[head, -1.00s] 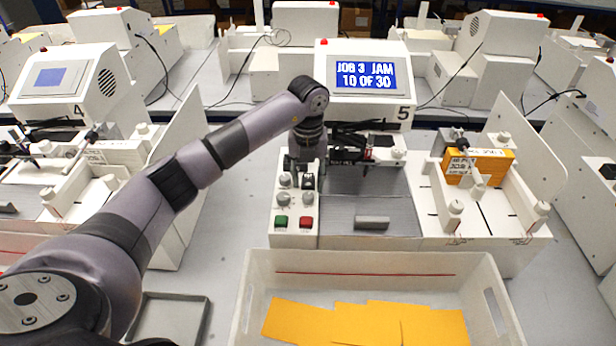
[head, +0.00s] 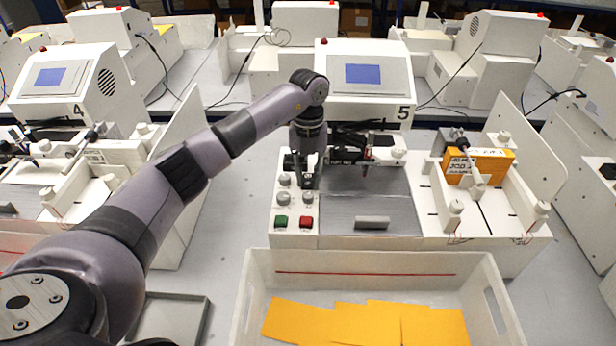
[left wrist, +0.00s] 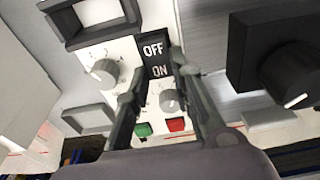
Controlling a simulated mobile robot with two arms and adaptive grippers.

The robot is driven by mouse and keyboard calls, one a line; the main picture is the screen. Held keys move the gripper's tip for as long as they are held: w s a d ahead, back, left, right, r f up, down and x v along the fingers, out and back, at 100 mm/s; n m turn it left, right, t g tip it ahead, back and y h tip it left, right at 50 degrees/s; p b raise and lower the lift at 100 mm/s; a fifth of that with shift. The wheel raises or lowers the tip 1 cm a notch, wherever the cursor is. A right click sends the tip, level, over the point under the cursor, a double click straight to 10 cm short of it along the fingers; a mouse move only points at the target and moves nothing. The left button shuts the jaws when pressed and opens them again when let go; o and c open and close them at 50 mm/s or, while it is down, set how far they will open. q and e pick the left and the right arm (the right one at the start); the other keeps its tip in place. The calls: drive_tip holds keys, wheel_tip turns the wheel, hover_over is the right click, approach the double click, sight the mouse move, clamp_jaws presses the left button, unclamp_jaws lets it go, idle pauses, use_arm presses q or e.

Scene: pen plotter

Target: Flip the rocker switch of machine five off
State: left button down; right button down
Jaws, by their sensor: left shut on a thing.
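Machine five (head: 365,112) stands at the centre with a plain blue screen (head: 362,74) that shows no text. Its control panel (head: 297,236) carries several grey knobs, a green button (head: 281,221) and a red button (head: 306,222). In the left wrist view the black rocker switch (left wrist: 155,57) is marked OFF above and ON below. My left gripper (head: 306,183) is down at the switch, its fingers (left wrist: 156,72) on either side of it and shut on it. In the head view the gripper largely hides the switch. My right gripper is not in view.
A white bin (head: 370,262) with yellow sheets stands in front of the machine. An orange-yellow stack (head: 490,163) sits in the feeder at the right. Machine four (head: 75,85) stands at the left. A grey tray (head: 172,300) lies at the lower left.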

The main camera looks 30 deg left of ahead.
use_arm(q)
drive_tip(key=shift+w+a+g+h+b, duration=0.1)
drive_tip(key=shift+w+g+h+b, duration=0.15)
drive_tip(key=shift+g+h+b, duration=0.45)
drive_tip(key=shift+r+g+y, duration=0.1)
drive_tip(key=shift+g+y, duration=0.2)
drive_tip(key=c, duration=1.4)
unclamp_jaws()
drive_tip(key=v, duration=1.2)
